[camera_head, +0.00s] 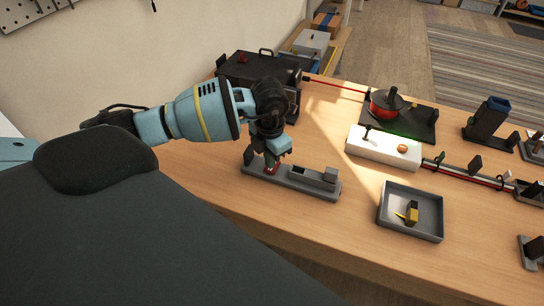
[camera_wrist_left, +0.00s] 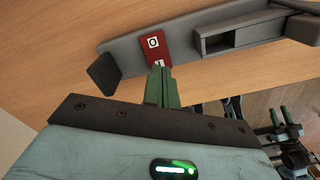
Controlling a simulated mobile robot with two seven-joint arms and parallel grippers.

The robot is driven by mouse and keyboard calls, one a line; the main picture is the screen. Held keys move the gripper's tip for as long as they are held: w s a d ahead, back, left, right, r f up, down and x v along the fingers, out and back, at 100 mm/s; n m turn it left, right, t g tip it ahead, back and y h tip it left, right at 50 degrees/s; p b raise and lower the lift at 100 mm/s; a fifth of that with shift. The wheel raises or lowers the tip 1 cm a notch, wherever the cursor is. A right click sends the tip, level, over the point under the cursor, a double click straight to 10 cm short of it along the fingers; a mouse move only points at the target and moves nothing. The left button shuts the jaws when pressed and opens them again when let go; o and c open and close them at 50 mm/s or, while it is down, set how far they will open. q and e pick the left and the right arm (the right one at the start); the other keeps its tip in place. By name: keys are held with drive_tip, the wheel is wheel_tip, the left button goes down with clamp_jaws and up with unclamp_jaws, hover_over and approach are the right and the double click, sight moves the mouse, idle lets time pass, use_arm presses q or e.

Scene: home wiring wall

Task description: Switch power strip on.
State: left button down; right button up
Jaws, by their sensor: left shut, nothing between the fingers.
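The grey power strip (camera_head: 316,186) lies on the wooden table and also shows in the left wrist view (camera_wrist_left: 222,24). Its red rocker switch (camera_wrist_left: 152,45) carries a white O mark, with a second mark partly hidden by my fingertips. My left gripper (camera_head: 271,164) is over the switch end of the strip. In the left wrist view its green fingers (camera_wrist_left: 160,75) are shut and empty, with the tips at the switch's lower end. I cannot tell whether they touch it. My right gripper is not in view.
A grey tray (camera_head: 389,226) with a small yellow and black item sits right of the strip. A white box (camera_head: 357,146) with a lever and knob stands behind it. A red pot (camera_head: 385,104) and a dark toolbox (camera_head: 250,70) are farther back. Bare table lies in front.

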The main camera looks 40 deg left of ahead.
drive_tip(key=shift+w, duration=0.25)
use_arm(q)
drive_tip(key=shift+f, duration=0.6)
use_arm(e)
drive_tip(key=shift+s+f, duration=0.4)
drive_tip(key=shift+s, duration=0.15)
